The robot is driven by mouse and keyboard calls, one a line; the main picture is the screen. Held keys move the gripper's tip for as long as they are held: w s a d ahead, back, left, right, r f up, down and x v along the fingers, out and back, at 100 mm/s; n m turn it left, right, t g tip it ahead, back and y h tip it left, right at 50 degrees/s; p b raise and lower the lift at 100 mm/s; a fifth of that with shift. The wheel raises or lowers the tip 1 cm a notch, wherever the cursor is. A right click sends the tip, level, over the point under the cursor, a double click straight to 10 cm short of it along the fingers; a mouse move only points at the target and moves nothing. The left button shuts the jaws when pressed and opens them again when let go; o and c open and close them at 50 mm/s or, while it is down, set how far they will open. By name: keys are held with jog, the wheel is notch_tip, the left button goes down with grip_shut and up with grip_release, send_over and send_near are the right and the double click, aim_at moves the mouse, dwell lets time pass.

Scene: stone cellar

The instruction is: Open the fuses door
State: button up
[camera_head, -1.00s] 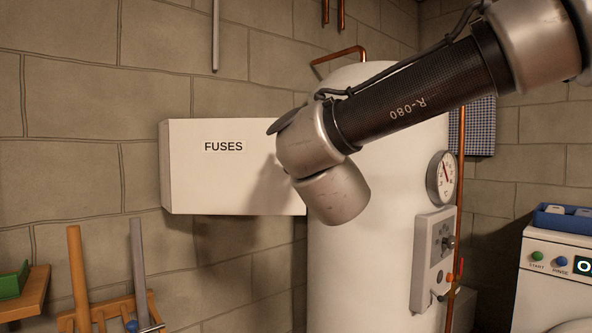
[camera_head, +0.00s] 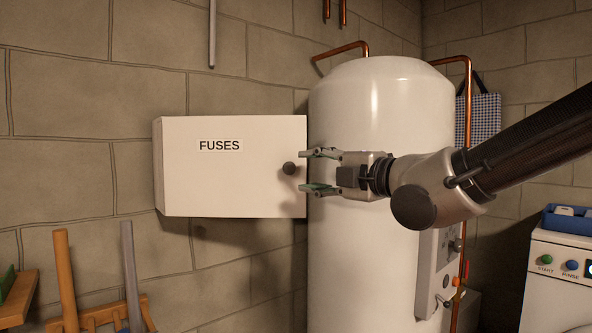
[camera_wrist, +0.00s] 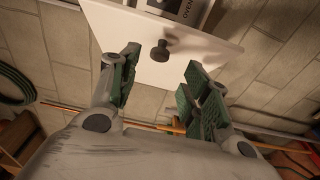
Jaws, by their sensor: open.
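The white fuses box (camera_head: 225,185) hangs on the stone wall, with FUSES lettered on its front. A dark round knob (camera_head: 289,168) sits near the door's right edge. My gripper (camera_head: 312,172) is open just right of the knob, one finger above its level and one below. In the wrist view the knob (camera_wrist: 160,51) shows on the white panel (camera_wrist: 120,35), between and slightly beyond the fingertips (camera_wrist: 164,62). No contact with the knob is visible.
A white boiler (camera_head: 375,105) stands right of the box, behind my gripper. A grey control panel (camera_head: 432,265) is on its lower right. A washing machine (camera_head: 565,260) is at the right edge. A lettered grey part (camera_wrist: 180,8) is cut off in the wrist view.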

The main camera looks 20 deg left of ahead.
aim_at(290, 169)
jog(key=x, duration=0.6)
jog(key=shift+d, duration=0.1)
grip_shut()
jog(key=shift+s, duration=0.1)
